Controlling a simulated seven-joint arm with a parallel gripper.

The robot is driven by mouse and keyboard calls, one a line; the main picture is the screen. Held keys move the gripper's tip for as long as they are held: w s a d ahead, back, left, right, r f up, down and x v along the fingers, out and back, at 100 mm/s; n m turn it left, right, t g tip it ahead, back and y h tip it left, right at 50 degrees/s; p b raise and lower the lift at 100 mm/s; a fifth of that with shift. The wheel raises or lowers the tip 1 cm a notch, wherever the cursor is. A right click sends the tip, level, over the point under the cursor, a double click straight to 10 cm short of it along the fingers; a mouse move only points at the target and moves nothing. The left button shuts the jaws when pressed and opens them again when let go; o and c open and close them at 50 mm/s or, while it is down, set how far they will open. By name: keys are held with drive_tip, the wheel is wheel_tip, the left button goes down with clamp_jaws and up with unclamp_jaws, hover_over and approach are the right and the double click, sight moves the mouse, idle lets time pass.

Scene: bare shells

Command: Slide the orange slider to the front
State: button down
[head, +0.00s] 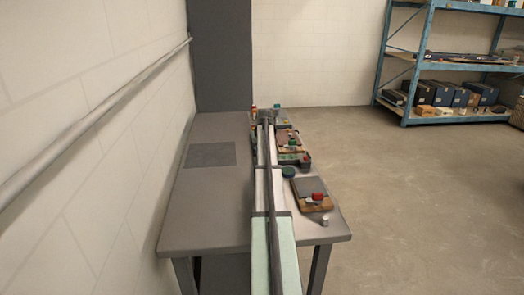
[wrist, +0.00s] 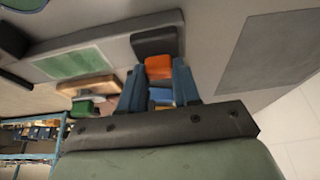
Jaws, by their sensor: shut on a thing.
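The orange slider (wrist: 158,67) shows in the wrist view as a small orange block between my fingertips, right beside a dark grey block (wrist: 156,41). My gripper (wrist: 161,72) has two blue fingers, one on each side of the orange block, and is shut on it. In the head view my arm runs along the table to its far end (head: 266,116). The arm hides the fingers there, and I cannot make out the orange slider in that view.
A grey table (head: 212,215) carries a dark square mat (head: 210,154) on its left. To the right of my arm are boards and small blocks, including a red block (head: 318,196) and a green round piece (head: 288,171). A wall stands close on the left; shelves (head: 450,62) are farther back.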

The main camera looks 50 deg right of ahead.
drive_tip(key=s+d, duration=1.4)
drive_tip(key=shift+d, duration=0.1)
drive_tip(key=shift+s, duration=0.15)
drive_tip(key=c, duration=1.2)
unclamp_jaws()
drive_tip(key=shift+d, duration=0.1)
drive_tip(key=o, duration=0.4)
drive_tip(key=shift+r, duration=0.15)
drive_tip(key=v, duration=1.3)
drive_tip(key=shift+a+r, duration=0.25)
drive_tip(key=shift+r, duration=0.05)
